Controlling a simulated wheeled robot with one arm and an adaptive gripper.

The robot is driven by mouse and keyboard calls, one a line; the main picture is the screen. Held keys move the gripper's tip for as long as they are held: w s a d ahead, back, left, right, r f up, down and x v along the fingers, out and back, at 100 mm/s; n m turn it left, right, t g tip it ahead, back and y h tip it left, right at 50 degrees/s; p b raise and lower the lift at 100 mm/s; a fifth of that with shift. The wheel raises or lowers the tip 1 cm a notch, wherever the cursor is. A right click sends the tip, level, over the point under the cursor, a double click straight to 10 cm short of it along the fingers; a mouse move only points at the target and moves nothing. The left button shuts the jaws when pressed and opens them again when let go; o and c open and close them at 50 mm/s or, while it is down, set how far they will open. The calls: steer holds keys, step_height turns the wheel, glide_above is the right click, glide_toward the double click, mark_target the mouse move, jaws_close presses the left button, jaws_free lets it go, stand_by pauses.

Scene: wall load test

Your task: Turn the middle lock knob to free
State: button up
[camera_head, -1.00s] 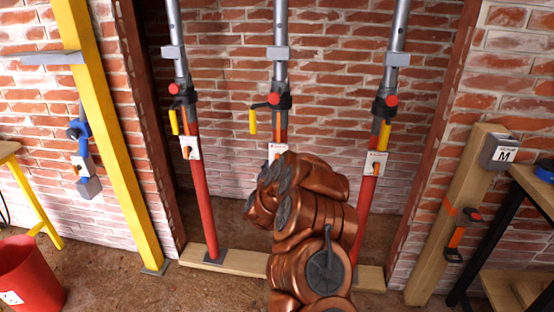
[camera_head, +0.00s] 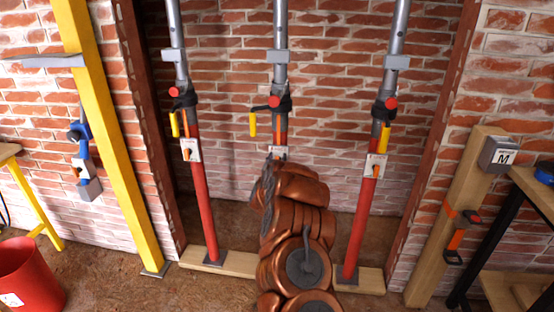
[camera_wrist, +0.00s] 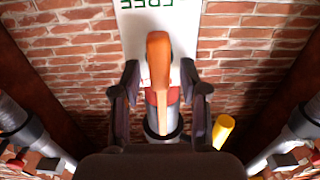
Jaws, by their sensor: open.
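The middle prop (camera_head: 280,75) stands upright between two others. Its white lock plate (camera_head: 280,151) shows just above my arm; my arm hides the prop below it. In the wrist view the middle lock knob (camera_wrist: 158,58) is an orange bar pointing up and down the picture. My gripper (camera_wrist: 160,85) is open, with one dark finger on each side of the knob and gaps showing. I cannot tell whether the fingers reach its depth.
The left prop (camera_head: 200,205) and right prop (camera_head: 361,225) carry similar plates with orange knobs. A yellow handle (camera_wrist: 222,131) hangs near my right finger in the wrist view. A yellow post (camera_head: 112,150) and a red bucket (camera_head: 28,275) stand left. A wooden post (camera_head: 462,205) stands right.

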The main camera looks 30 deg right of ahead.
steer(key=shift+c, duration=0.2)
jaws_close()
stand_by(0.3)
